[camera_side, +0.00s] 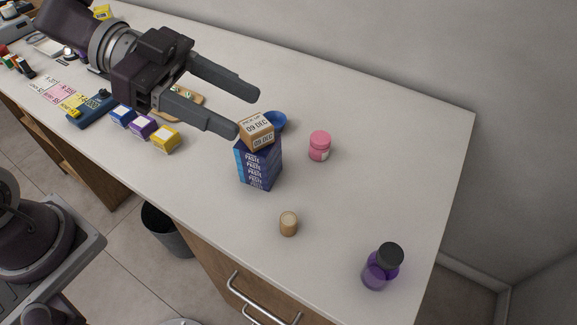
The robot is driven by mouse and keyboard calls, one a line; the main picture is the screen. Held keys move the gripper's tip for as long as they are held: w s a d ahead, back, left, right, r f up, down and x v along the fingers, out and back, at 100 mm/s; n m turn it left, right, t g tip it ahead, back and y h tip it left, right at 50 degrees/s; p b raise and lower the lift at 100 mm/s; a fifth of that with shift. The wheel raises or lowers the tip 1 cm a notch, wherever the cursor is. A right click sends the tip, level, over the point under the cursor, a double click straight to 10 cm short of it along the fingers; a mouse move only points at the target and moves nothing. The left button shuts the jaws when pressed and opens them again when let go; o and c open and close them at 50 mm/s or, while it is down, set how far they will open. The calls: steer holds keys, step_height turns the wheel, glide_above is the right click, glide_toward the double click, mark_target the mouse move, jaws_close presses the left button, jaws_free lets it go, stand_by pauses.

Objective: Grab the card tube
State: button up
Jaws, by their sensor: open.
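A small tan cylinder (288,223), which looks like the card tube, stands upright on the counter near its front edge. My gripper (246,113) is up and to the left of it in the picture, with both fingers apart and nothing between them. The fingers point right, and the nearer fingertip appears close to a small brown box (257,132). I cannot tell whether they touch. The tube is fully visible and stands clear of other things.
The brown box sits on a tall blue paste box (259,165), with a blue bowl (276,122) behind. A pink jar (320,146) and purple bottle (381,267) stand right of these. Small boxes (143,127) line the left front. The white counter (400,170) is clear around the tube.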

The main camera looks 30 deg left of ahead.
glide_toward(287, 218)
steer(key=shift+w+d+f, duration=0.3)
steer(key=shift+w+d, duration=0.15)
steer(key=shift+d, duration=0.3)
steer(key=x, duration=0.7)
steer(key=shift+s, duration=0.25)
jaws_close()
